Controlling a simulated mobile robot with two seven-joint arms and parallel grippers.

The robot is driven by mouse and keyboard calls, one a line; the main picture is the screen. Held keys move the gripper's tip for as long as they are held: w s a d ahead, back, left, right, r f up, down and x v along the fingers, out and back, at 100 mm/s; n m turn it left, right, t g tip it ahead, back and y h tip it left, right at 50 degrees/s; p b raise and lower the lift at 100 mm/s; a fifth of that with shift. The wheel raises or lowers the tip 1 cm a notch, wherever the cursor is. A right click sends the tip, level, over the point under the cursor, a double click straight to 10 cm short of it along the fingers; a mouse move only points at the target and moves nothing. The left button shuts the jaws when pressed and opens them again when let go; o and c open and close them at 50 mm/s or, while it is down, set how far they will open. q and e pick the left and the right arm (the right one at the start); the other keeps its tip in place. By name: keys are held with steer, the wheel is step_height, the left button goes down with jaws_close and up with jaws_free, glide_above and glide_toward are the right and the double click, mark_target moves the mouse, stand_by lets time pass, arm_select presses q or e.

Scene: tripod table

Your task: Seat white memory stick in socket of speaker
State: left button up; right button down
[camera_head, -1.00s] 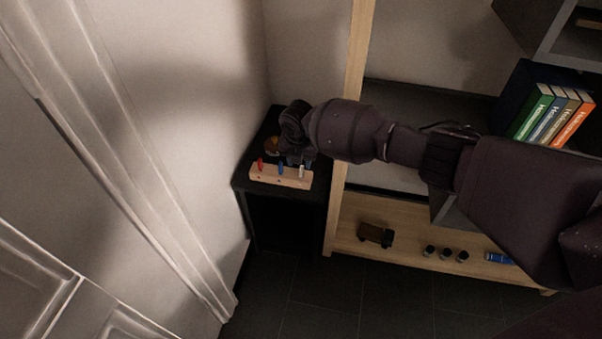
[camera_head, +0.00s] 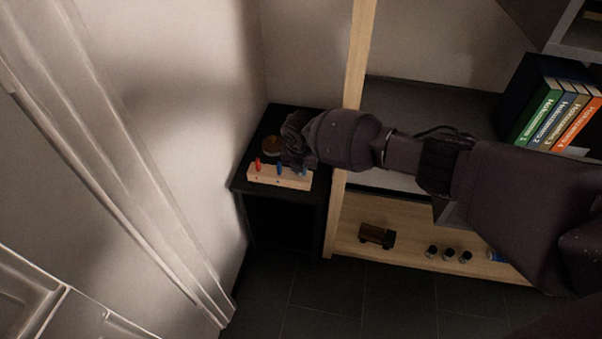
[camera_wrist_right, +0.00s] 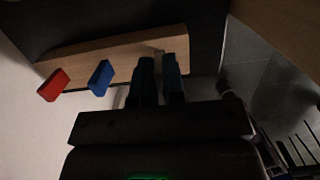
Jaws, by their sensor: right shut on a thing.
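A pale wooden block (camera_head: 266,179) lies on the small black table. A red stick (camera_head: 258,163) and a blue stick (camera_head: 280,168) stand in it; they also show in the right wrist view, red (camera_wrist_right: 53,85) and blue (camera_wrist_right: 101,78). My right gripper (camera_wrist_right: 159,72) is shut on the white memory stick (camera_wrist_right: 159,52) at the block's right end. The fingers hide most of this stick. It appears to be still at the block. A round brown-topped object (camera_head: 270,146) stands behind the block; I cannot tell whether it is the speaker. My left gripper is out of view.
The black table (camera_head: 240,184) stands in a corner by the wall. A wooden shelf post (camera_head: 352,75) rises close to my right arm. A toy truck (camera_head: 376,236) and several small jars (camera_head: 448,254) sit on the lower shelf, and books (camera_head: 560,115) stand at right.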

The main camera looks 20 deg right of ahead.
steer(key=shift+r, duration=0.1)
steer(key=shift+r, duration=0.35)
arm_select(q)
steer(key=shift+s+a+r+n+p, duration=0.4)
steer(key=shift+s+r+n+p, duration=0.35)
steer(key=shift+p, duration=1.75)
arm_select(e)
step_height(320, 180, up, 19)
